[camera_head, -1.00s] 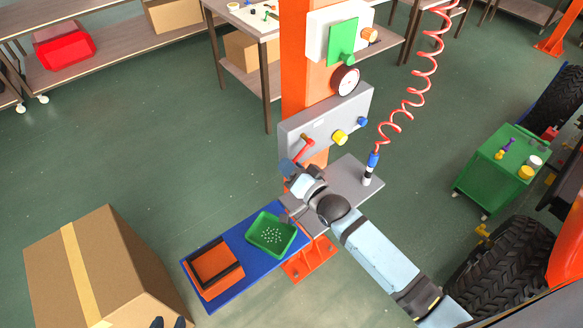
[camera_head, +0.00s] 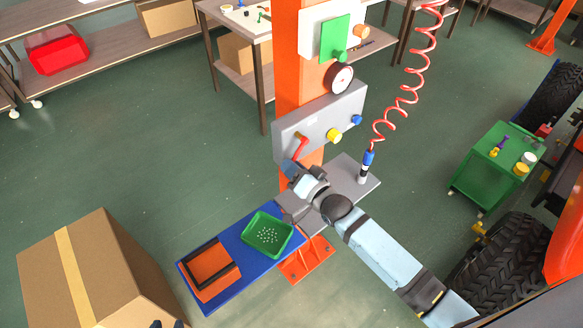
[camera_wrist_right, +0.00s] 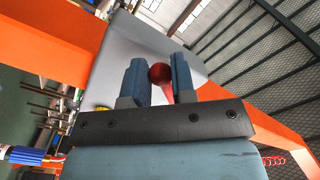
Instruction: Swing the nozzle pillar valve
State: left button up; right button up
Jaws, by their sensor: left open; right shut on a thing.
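The red nozzle pillar valve lever (camera_head: 301,146) is on the left part of the grey panel (camera_head: 318,118) on the orange pillar, slanting down to the left. My right gripper (camera_head: 290,167) is at its lower end and hides the tip. In the right wrist view, the lever's round red knob (camera_wrist_right: 160,73) is between the two blue-grey fingers (camera_wrist_right: 158,80), and the gripper is shut on it. My left gripper (camera_head: 167,324) shows only its dark fingertips, apart and empty, at the bottom edge by the cardboard box.
A grey shelf (camera_head: 358,175) below the panel holds the blue-tipped nozzle (camera_head: 367,162) with its coiled red hose (camera_head: 412,88). A blue board (camera_head: 222,288) carries a green tray (camera_head: 266,234) and an orange-black tray (camera_head: 211,270). A large cardboard box (camera_head: 100,270) stands at lower left.

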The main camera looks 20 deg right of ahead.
jog(key=shift+w+d+f+b, duration=0.3)
jog(key=shift+d+f, duration=0.2)
jog(key=shift+d, duration=0.35)
jog(key=shift+o, duration=0.6)
jog(key=shift+w+d+f, duration=0.1)
jog(key=shift+w+d, duration=0.15)
jog(key=shift+d, duration=0.3)
jog(key=shift+w+d+f, duration=0.1)
jog(key=shift+w+d, duration=0.1)
jog(key=shift+d, duration=0.35)
jog(key=o, duration=0.8)
jog(key=shift+s, duration=0.1)
jog(key=shift+a, duration=0.1)
